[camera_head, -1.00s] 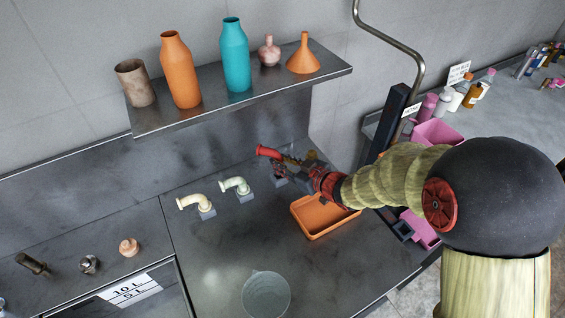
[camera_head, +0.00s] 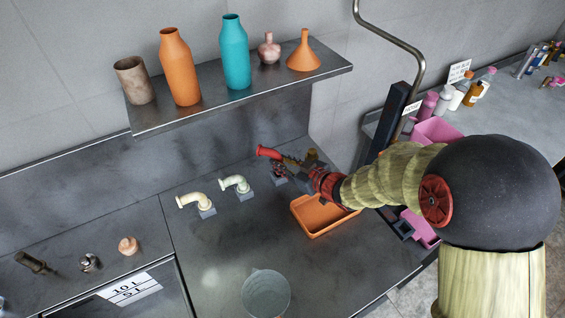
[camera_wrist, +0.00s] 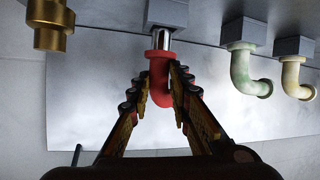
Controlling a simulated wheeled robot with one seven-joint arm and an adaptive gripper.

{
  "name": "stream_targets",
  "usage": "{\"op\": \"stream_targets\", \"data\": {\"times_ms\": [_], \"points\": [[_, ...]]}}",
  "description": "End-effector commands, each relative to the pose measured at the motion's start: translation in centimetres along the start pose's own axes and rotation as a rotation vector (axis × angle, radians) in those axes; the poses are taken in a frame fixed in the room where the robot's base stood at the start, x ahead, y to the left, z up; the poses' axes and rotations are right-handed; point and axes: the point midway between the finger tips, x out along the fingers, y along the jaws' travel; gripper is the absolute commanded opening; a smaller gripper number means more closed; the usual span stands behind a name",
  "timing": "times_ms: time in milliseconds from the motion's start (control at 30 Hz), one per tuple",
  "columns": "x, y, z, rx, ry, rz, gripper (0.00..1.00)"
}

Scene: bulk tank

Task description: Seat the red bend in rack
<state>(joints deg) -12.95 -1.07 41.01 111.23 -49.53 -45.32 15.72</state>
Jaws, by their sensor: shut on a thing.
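The red bend (camera_head: 268,152) is between the fingers of my gripper (camera_head: 287,166). In the wrist view the bend (camera_wrist: 161,78) sits between the two fingertips of my gripper (camera_wrist: 161,88), which are closed on its sides. Its collar is in line with a silver spigot (camera_wrist: 162,38) on a grey rack block (camera_wrist: 168,12). Part of the spigot shows bare between block and collar; how far the collar is over it I cannot tell. Beside it stand a pale green bend (camera_head: 236,184), a cream bend (camera_head: 195,201) and a brass-coloured piece (camera_wrist: 50,22).
An orange tray (camera_head: 318,229) lies just in front of my gripper. A clear round vessel (camera_head: 266,294) stands near the counter's front. A shelf (camera_head: 240,100) with bottles and a funnel overhangs the back. The counter between vessel and bends is clear.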

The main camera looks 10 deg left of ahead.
Motion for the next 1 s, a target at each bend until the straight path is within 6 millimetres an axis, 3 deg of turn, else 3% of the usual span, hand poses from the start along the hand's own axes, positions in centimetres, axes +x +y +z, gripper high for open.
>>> {"op": "stream_targets", "data": {"times_ms": [1000], "points": [[0.9, -0.3, 2.1, 0.0, 0.0, 0.0, 0.0]]}}
